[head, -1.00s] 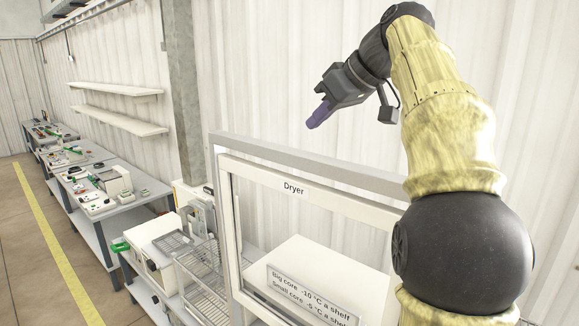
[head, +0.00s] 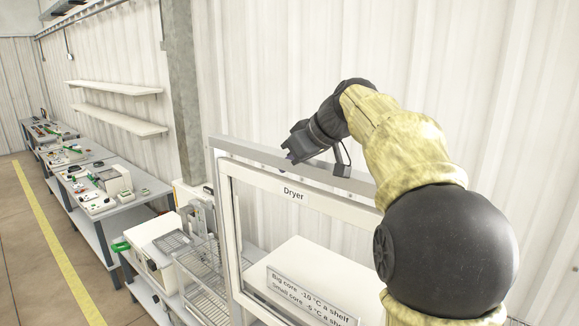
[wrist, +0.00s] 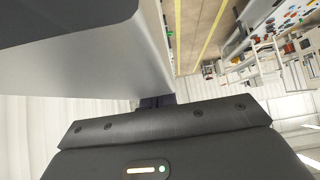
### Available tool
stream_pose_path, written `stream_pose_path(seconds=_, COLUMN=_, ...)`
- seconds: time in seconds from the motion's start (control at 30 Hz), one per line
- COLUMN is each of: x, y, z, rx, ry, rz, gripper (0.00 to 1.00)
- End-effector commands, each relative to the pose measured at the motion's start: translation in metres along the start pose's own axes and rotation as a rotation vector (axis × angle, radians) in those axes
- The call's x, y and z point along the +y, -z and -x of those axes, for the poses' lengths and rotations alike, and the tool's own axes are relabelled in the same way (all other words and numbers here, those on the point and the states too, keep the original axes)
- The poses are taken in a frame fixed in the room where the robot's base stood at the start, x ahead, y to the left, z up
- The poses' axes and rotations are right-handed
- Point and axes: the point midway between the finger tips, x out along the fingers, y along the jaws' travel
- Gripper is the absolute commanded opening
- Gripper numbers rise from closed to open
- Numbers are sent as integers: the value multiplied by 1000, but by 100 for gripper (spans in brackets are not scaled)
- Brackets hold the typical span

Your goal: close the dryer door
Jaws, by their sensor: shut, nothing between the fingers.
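The dryer door (head: 294,192) is a white-framed clear panel marked "Dryer", standing upright in front of me in the head view, with a grey bar (head: 255,151) along its top. A white box and a temperature sign (head: 308,297) show through the panel. I cannot tell how far the door is open. In the wrist view, a large grey surface (wrist: 85,65) fills the upper left, close to the dark fingers (wrist: 156,101). Contact is unclear.
A wire rack (head: 203,280) and a white machine (head: 160,252) stand left of the door. Benches (head: 100,190) with small parts run along the wall, below two shelves (head: 118,121). The floor (head: 20,250) at left is clear, with a yellow line.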

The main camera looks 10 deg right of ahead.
Motion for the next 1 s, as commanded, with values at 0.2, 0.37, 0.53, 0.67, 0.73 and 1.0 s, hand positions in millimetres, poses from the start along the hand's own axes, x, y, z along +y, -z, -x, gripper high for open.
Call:
stream_pose_path(seconds=0.2, x=0, y=-10, z=-10, rx=0, ry=1, rz=0, gripper=0)
stream_pose_path(seconds=0.37, x=0, y=-11, z=-11, rx=1, ry=-1, rz=1, gripper=0)
stream_pose_path(seconds=0.53, x=0, y=-11, z=-11, rx=1, ry=0, rz=1, gripper=0)
stream_pose_path(seconds=0.67, x=0, y=-12, z=-12, rx=1, ry=0, rz=1, gripper=0)
stream_pose_path(seconds=0.73, x=0, y=-14, z=-14, rx=1, ry=0, rz=0, gripper=0)
stream_pose_path(seconds=1.0, x=0, y=-32, z=-32, rx=-1, ry=2, rz=1, gripper=0)
